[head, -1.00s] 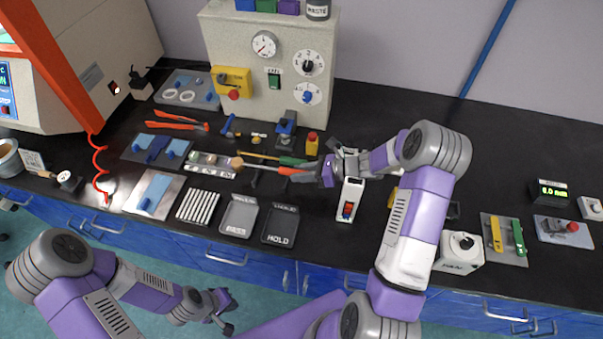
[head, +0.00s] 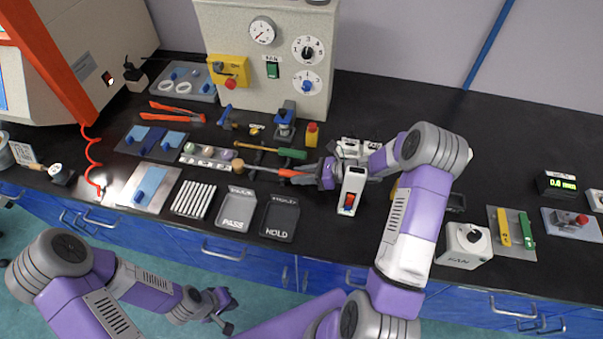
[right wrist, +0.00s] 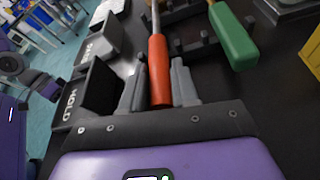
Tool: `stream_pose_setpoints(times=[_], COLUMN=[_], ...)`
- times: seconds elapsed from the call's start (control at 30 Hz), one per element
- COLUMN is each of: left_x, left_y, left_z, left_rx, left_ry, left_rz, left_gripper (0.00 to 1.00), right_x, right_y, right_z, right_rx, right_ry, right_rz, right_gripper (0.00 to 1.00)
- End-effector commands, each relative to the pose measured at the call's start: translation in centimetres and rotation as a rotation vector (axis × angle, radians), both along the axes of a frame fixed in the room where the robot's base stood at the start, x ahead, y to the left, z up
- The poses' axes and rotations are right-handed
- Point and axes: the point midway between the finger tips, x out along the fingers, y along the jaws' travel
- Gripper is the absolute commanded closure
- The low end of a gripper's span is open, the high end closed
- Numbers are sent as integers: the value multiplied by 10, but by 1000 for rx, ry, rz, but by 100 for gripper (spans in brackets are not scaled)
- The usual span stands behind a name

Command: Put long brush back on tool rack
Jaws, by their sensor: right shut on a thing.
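The long brush has an orange handle (head: 287,173), a thin metal shaft and a tan head (head: 238,165). My right gripper (head: 312,177) is shut on its handle, which also shows between the fingers in the right wrist view (right wrist: 158,72). The brush lies roughly level, head to the left, just in front of the dark tool rack (head: 258,158). Whether it touches the rack is unclear. A green-handled tool (head: 292,153) rests on the rack, and its handle also shows in the right wrist view (right wrist: 233,38). My left gripper (head: 222,309) is open and empty, low in front of the bench.
The PASS tray (head: 238,210) and HOLD tray (head: 281,218) lie in front of the rack. A sample strip (head: 210,157) is near the brush head. A small blue press (head: 285,122) and a yellow-red bottle (head: 312,135) stand behind. A white device (head: 352,190) is close right.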

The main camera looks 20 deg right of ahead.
Motion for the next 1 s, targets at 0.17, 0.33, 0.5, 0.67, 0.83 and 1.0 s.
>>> stream_pose_setpoints(times=[0.17,0.33,0.5,0.67,0.83,1.0], left_x=[0,0,0,0,0,0], left_y=[0,0,0,0,0,0], left_z=[0,0,0,0,0,0], left_rx=[0,0,0,0,0,0], left_ry=[0,0,0,0,0,0], left_rz=[0,0,0,0,0,0], left_gripper=[100,100,100,100,100,100], right_x=[0,0,0,0,0,0], right_y=[0,0,0,0,0,0], right_z=[0,0,0,-1,-1,-1], right_rx=[0,0,1,-1,-1,0], right_ry=[-1,-1,-1,1,1,0], right_rz=[0,0,0,0,0,0], right_gripper=[100,59,41,40,14,0])
